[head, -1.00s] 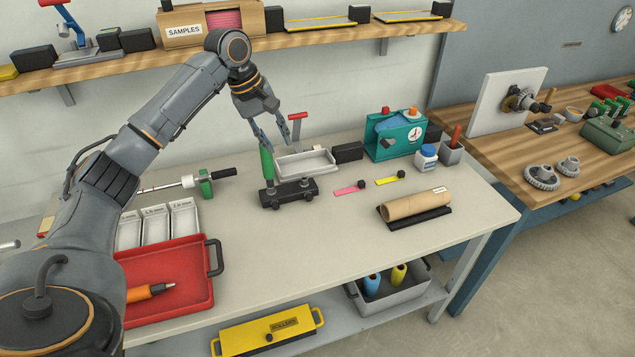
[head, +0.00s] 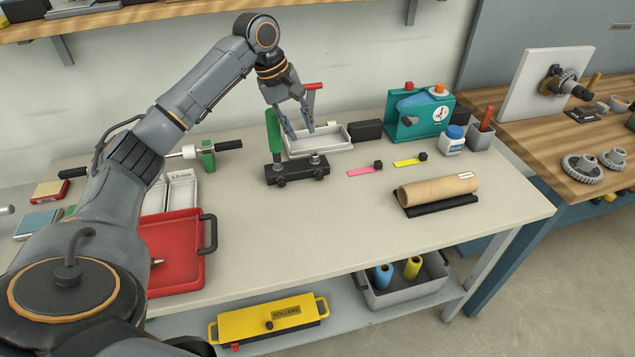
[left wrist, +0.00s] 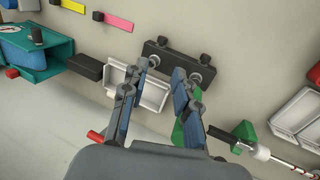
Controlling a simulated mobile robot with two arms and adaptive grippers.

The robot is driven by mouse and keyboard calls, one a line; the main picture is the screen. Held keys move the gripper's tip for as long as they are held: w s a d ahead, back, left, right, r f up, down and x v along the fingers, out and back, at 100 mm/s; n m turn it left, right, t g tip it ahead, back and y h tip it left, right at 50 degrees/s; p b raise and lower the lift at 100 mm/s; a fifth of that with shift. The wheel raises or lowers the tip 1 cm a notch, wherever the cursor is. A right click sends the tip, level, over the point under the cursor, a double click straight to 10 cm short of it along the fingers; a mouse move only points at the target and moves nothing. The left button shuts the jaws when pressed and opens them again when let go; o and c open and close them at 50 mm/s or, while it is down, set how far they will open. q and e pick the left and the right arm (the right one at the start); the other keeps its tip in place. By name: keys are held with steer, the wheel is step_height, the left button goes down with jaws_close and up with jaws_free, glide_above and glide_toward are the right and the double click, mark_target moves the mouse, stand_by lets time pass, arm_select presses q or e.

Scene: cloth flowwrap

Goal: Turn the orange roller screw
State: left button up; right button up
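The teal machine (head: 420,115) stands at the back right of the table with a white dial on its front. An orange knob (head: 439,89) and a red knob (head: 409,86) sit on its top. The machine also shows at the left of the left wrist view (left wrist: 35,52); I cannot make out the orange knob there. My left gripper (head: 298,137) is open and empty, pointing down near the black fixture (head: 297,170) and white tray (head: 318,143), well left of the machine. Its spread fingers show in the left wrist view (left wrist: 165,70). My right gripper is not in view.
A green handle (head: 273,130) stands by the fixture and a red-topped tool (head: 313,87) behind my gripper. A black block (head: 367,130) lies between white tray and machine. The front middle is clear.

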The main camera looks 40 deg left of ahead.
mark_target(318, 175)
arm_select(q)
steer(key=x, duration=0.5)
steer(key=b+x, duration=0.1)
steer(key=x, duration=0.9)
steer(key=shift+s+a+f, duration=0.15)
steer(key=shift+s+f, duration=0.1)
steer(key=shift+f, duration=0.15)
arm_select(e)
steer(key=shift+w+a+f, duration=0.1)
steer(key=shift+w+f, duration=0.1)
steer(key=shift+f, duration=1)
arm_select(q)
steer(key=shift+c, duration=0.5)
